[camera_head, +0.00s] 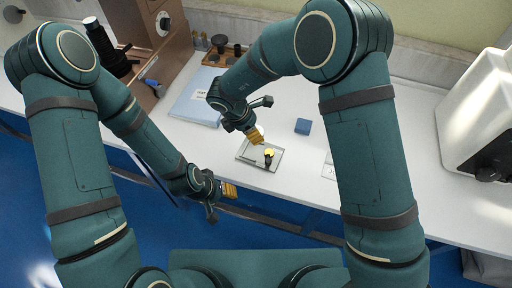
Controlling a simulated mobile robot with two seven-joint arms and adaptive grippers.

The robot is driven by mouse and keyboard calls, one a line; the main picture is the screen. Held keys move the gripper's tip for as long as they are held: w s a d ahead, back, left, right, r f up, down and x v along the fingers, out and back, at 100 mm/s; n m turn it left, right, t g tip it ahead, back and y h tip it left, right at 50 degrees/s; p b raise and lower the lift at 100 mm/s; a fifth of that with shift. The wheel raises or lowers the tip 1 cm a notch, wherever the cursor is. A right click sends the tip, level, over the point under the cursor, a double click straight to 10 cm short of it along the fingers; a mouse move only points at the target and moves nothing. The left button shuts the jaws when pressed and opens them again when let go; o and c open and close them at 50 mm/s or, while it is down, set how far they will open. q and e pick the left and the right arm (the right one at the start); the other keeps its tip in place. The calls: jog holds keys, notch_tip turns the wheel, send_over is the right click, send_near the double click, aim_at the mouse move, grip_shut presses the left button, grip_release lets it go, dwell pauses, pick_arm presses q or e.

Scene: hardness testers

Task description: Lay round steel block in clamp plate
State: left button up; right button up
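A flat, pale greenish-grey plate (245,153), which looks like the clamp plate, lies on the white bench near its front edge. A small black piece with a yellow top (268,153) stands on it, right of its middle. My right gripper (257,140), with yellow fingertips, points down at the plate's back part. A small pale round shape (260,129) shows just behind these fingertips; it may be the round steel block, but the gripper partly hides it. My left gripper (231,190) is off the bench's front edge, apart from the plate. Neither finger gap can be made out.
A blue block (302,126) stands right of the plate, and a pale card (329,166) lies further right. A blue-grey folder (193,103) lies at the left. A brown tester (146,30) stands at the back left, a white machine (482,115) at the right.

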aim_at(256, 150)
notch_tip(256, 150, down, 9)
jog(key=shift+w+f+b, duration=0.1)
jog(key=shift+f+b, duration=0.05)
jog(key=shift+b, duration=0.5)
jog(key=shift+f, duration=0.15)
jog(key=o, duration=1.2)
jog(key=shift+c, duration=0.2)
jog(key=shift+r, duration=0.3)
jog(key=p+v, duration=0.1)
jog(key=v, duration=1.1)
jog(key=shift+p, duration=0.35)
